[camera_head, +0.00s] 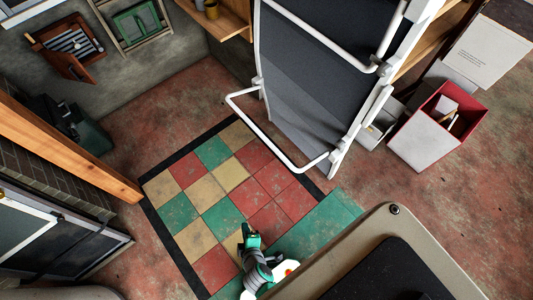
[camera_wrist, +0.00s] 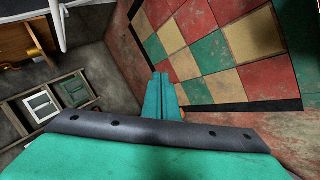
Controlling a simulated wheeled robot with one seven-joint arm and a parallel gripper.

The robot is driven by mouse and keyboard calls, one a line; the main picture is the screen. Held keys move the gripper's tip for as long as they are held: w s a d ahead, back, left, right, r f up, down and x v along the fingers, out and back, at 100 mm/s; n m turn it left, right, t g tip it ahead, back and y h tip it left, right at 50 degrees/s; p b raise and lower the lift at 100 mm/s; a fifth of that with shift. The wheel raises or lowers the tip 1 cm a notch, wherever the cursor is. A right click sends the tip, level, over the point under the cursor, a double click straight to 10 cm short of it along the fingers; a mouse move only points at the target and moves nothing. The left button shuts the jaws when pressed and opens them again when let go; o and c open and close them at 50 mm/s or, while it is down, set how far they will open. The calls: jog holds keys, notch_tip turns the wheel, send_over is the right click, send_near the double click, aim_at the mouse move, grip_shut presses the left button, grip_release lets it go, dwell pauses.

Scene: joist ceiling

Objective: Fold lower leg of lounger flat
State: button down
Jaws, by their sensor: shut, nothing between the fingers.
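The lounger (camera_head: 300,85) stands folded on its side, with dark grey fabric and a white tube frame, at the upper middle of the head view. Its lower leg (camera_head: 262,132), a white U-shaped tube, sticks out to the left from the frame above the tiles. Another white tube leg (camera_head: 318,36) crosses the fabric higher up. My gripper (camera_head: 246,230) is teal, below the lower leg in the picture and apart from it. In the wrist view its fingers (camera_wrist: 162,78) are together and empty. A white tube (camera_wrist: 59,22) shows at that view's top left; I cannot tell which part it is.
A red-and-white box (camera_head: 434,138) and a small grey box (camera_head: 375,130) stand right of the lounger. A wooden beam (camera_head: 65,148) crosses at left. A wooden shelf (camera_head: 222,18) is above left. The checkered tile floor (camera_head: 225,215) is clear.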

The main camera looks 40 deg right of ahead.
jog(key=w+d+f+n+g+h, duration=0.2)
jog(key=w+d+f+n+h, duration=0.1)
jog(key=w+d+f+n, duration=0.25)
jog(key=w+d+n+g+h, duration=0.25)
jog(key=w+d+h, duration=0.3)
jog(key=w, duration=0.45)
jog(key=w+d+r+g+h, duration=0.2)
jog(key=w+r+g+h, duration=0.1)
jog(key=w+r, duration=0.3)
jog(key=d+r, duration=0.1)
jog(key=d, duration=1.1)
jog(key=shift+r+n, duration=0.2)
jog(key=shift+n, duration=0.1)
jog(key=shift+d, duration=0.1)
